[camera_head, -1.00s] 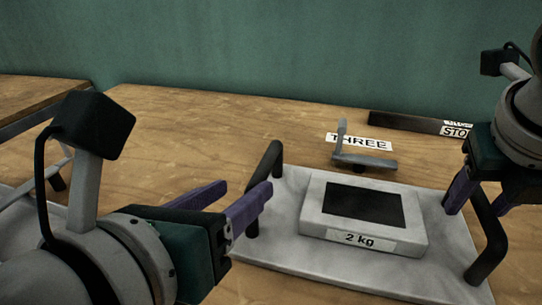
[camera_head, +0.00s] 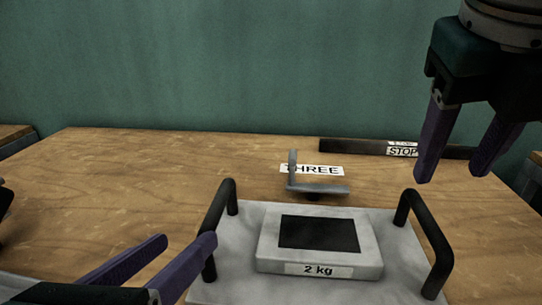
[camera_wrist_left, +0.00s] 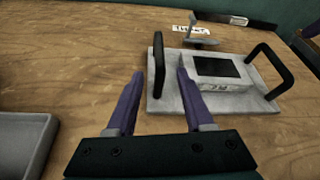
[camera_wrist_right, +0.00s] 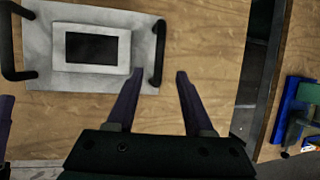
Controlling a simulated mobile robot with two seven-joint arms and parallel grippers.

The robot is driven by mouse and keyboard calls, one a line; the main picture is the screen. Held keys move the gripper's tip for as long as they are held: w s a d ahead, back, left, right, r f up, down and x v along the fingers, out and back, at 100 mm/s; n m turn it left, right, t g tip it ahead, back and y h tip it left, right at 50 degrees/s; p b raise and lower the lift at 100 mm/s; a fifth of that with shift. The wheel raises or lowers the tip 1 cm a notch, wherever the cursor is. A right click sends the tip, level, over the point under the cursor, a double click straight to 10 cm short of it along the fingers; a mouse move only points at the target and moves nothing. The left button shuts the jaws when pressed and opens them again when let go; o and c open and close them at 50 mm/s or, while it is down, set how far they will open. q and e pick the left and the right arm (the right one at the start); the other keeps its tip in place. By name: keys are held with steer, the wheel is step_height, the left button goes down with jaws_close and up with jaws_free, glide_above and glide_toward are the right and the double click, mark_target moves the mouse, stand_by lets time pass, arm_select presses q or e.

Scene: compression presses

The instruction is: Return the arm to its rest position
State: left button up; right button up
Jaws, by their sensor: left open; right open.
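My left gripper (camera_head: 185,255) is open and empty at the lower left of the head view, close to the left handle (camera_head: 219,225) of a grey plate (camera_head: 235,285). In the left wrist view its purple fingers (camera_wrist_left: 158,82) stand apart, with that black handle (camera_wrist_left: 158,65) just beyond them. My right gripper (camera_head: 458,165) is open and hangs above and behind the right handle (camera_head: 430,245). In the right wrist view its fingers (camera_wrist_right: 157,75) are apart over bare wood, beside the plate's handle (camera_wrist_right: 158,52). I see nothing held by either gripper.
A grey weight (camera_head: 320,256) marked 2 kg lies on the plate. Behind it are a small grey bracket (camera_head: 318,188), a THREE label (camera_head: 325,171) and a black bar (camera_head: 350,146) with a STOP label. A grey tray (camera_wrist_left: 22,140) shows at left. Blue items (camera_wrist_right: 292,108) lie past the table edge.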

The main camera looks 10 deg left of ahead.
steer(key=s+a+m+y+p, duration=0.55)
steer(key=s+m+p, duration=0.35)
steer(key=m, duration=0.5)
arm_select(q)
steer(key=s+a+r+n+g+p, duration=0.25)
steer(key=s+n, duration=0.25)
steer(key=n, duration=0.6)
steer(key=s+a+r+n+g+y+p, duration=0.1)
steer(key=s+a+r+n+g+p, duration=0.2)
steer(key=n, duration=0.7)
steer(key=s+a+r+n+g+p, duration=0.1)
steer(key=s+r+n+g+p, duration=0.35)
steer(key=n, duration=0.65)
arm_select(e)
steer(key=s+d+r+m+g+h+b, duration=0.1)
steer(key=s+d+m, duration=0.45)
steer(key=m, duration=0.45)
steer(key=s+d+r+m+h, duration=0.1)
steer(key=s+d+m+h, duration=0.1)
steer(key=s+d+m, duration=0.6)
arm_select(q)
step_height(320, 180, up, 37)
steer(key=s+p, duration=0.1)
steer(key=p, duration=3.6)
steer(key=shift+s+a, duration=0.2)
arm_select(e)
step_height(320, 180, up, 38)
steer(key=w+a+m, duration=0.2)
steer(key=a, duration=0.1)
steer(key=shift+f, duration=0.25)
